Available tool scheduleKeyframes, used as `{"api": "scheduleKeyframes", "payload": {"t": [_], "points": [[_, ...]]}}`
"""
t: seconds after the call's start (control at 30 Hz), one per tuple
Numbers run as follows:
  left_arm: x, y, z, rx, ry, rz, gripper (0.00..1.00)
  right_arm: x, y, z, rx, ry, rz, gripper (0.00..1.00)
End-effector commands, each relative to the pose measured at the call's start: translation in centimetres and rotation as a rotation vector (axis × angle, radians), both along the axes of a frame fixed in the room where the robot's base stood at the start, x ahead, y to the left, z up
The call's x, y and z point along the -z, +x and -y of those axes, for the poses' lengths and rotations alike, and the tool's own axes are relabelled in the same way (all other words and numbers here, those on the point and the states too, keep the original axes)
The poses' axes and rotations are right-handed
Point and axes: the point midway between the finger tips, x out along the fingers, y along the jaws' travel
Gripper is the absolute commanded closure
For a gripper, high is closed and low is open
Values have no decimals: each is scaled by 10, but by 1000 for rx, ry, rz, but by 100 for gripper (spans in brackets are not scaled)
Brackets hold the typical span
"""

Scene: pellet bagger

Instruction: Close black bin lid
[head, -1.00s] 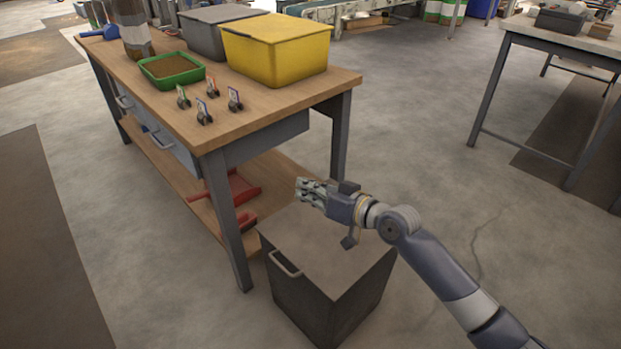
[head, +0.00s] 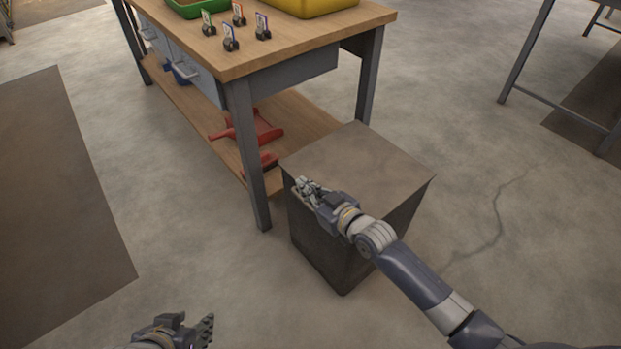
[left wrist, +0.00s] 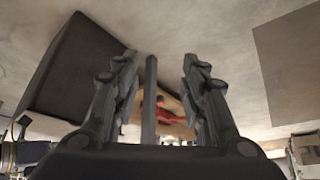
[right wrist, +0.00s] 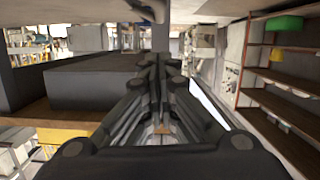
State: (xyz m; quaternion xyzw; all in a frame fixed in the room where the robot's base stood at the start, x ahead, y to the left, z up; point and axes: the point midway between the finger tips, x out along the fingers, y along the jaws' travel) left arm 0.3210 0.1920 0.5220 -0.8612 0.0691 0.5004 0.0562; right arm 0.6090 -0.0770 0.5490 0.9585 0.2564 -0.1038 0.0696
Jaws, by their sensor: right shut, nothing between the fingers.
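The black bin (head: 330,254) stands on the floor beside the workbench's near leg in the head view. Its lid (head: 365,158) lies flat over the top, with no gap that I can make out. My right gripper (head: 303,186) is shut and empty at the lid's near left edge; I cannot tell whether it touches. The arm and gripper hide part of the bin's front, including its handle. My left gripper (head: 208,330) is low at the bottom left of the head view, apart from the bin. Its fingers are spread and empty in the left wrist view (left wrist: 158,70), where the bin (left wrist: 75,65) also shows.
The wooden workbench (head: 300,50) stands behind and left of the bin, with red tools (head: 255,130) on its lower shelf. Card holders (head: 239,14), a green tray and a yellow bin are on top.

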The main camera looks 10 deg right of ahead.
Motion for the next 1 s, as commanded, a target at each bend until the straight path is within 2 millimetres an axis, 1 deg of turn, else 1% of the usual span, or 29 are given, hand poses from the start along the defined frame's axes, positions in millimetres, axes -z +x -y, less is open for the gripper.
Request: {"api": "scheduleKeyframes", "payload": {"t": [0.03, 0.2, 0.4, 0.6, 1.0], "points": [[-1, 11, 4, 5, -10, 49, 60, 9, -1, -1, -1, 0, -2, 100], [-17, 41, 14, 15, -43, 198, 60, 24, -2, -4, 1, 1, -2, 100], [-32, 61, 21, 23, -66, 307, 60, 35, -3, -5, 1, 1, -2, 100], [-39, 68, 23, 27, -76, 350, 60, 40, -4, -6, 0, 1, -4, 100], [-39, 69, 24, 26, -76, 355, 60, 45, -5, -6, -1, -2, -14, 100]]}}
